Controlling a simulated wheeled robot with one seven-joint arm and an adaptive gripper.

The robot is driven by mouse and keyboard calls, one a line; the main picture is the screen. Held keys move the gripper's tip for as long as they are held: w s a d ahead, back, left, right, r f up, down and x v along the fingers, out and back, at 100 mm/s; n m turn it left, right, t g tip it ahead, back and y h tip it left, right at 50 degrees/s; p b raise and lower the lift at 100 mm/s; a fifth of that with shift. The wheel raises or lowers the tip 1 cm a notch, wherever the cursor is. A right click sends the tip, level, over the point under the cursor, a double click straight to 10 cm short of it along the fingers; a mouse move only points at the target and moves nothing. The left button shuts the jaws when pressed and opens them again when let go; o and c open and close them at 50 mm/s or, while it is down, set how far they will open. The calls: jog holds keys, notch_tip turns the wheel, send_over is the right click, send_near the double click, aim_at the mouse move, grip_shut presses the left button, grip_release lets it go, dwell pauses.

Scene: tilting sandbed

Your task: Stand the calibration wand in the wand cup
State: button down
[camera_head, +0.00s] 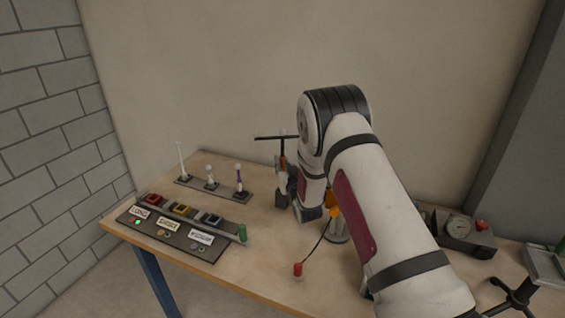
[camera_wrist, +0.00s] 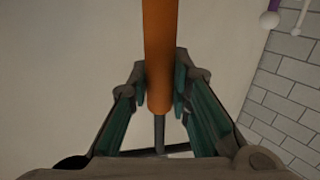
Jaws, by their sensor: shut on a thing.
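My gripper (camera_head: 286,186) is at the back middle of the table in the head view, partly hidden by my arm. It is shut on an orange rod (camera_wrist: 158,50), which shows between the fingers in the wrist view. In the head view a dark T-shaped top (camera_head: 281,145) stands up above the gripper; with the orange rod it looks like the calibration wand, held about upright. A grey round base with an orange part (camera_head: 338,233) stands beside my arm, mostly hidden. I cannot tell whether it is the wand cup.
A rack (camera_head: 220,190) holds several ball-topped rods at the back left. A labelled panel (camera_head: 172,235) with coloured blocks and a green light lies in front of it. A red-capped piece (camera_head: 297,269) on a cable lies near the front edge. A gauge box (camera_head: 463,231) stands right.

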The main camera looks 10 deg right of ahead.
jog(key=shift+f, duration=0.1)
jog(key=c, duration=1.4)
grip_release()
jog(key=s, duration=1.2)
jog(key=s+d+r+g+h, duration=0.1)
jog(key=s+r+g, duration=0.25)
jog(key=r, duration=0.45)
jog(key=s+r+g, duration=0.2)
jog(key=s+r, duration=0.3)
jog(key=r, duration=0.4)
jog(key=s+r+g, duration=0.2)
jog(key=s+g, duration=0.1)
jog(key=s, duration=1.3)
jog(key=s+r+g, duration=0.3)
jog(key=s+g, duration=0.1)
jog(key=s, duration=1.3)
jog(key=shift+a+m, duration=0.3)
jog(key=shift+a, duration=0.05)
